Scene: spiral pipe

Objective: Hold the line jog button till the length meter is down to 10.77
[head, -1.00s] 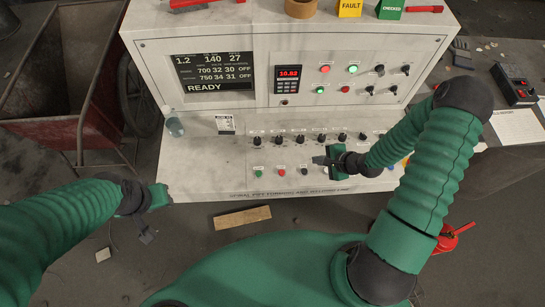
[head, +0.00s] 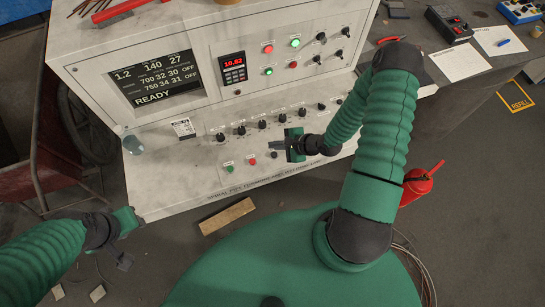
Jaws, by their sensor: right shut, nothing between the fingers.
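The console's red length meter (head: 233,64) reads about 10.82. On the lower sloped panel stand a green button (head: 228,168), a red button (head: 252,161) and a dark button (head: 274,155). Their labels are too small to read, so I cannot tell which is line jog. My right gripper (head: 279,146) is shut and empty, its tips close to the dark button. I cannot tell whether they touch the panel, and the gripper and arm hide part of the row to the right. My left gripper (head: 124,258) hangs off the console's left front corner; its jaws are unclear.
The console screen (head: 154,82) shows READY. A row of black knobs (head: 240,131) runs behind the buttons. A wooden block (head: 227,215) lies on the floor in front. A red can (head: 421,182) stands at right.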

